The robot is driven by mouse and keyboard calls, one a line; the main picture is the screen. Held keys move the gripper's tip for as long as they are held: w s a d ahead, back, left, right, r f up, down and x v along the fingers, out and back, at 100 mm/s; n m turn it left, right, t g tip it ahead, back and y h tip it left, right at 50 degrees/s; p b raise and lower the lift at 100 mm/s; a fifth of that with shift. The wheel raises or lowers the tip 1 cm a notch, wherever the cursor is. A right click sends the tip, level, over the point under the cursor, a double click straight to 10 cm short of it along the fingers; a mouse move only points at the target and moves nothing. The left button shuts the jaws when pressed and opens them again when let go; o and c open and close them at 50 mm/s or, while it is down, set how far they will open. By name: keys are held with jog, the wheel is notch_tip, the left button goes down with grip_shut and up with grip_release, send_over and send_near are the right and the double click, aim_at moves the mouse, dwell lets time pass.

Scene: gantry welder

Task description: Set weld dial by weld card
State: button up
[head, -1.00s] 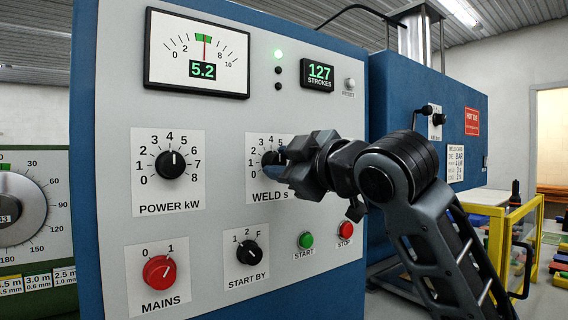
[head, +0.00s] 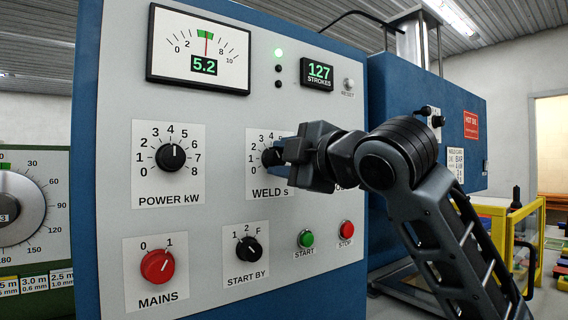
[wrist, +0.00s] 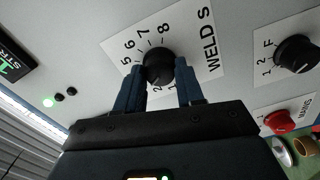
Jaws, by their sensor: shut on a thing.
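The black WELD s dial (head: 269,157) is on the grey panel, with a numbered white scale; in the wrist view (wrist: 158,66) the digits 5 to 8 show beyond it. My gripper (head: 287,158) is at this dial, its two blue fingers (wrist: 160,88) on either side of the knob and shut on it. I cannot make out the dial's pointer. The gripper hides the right part of the scale in the head view. The white weld card (head: 456,159) is on the blue machine at the right, partly behind my arm; its writing is too small to read surely.
The POWER kW dial (head: 171,157) points near 4. The red MAINS knob (head: 157,266) points toward 1. The START BY knob (head: 248,249), green START button (head: 306,239) and red STOP button (head: 346,229) are below. The meter (head: 199,52) reads 5.2.

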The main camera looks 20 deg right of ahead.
dwell(0.5)
jog(key=o, duration=1)
jog(key=shift+o, duration=0.2)
jog(key=s+d+b, duration=0.1)
jog(key=s, duration=0.6)
jog(key=shift+s+d, duration=0.25)
jog(key=shift+s, duration=0.1)
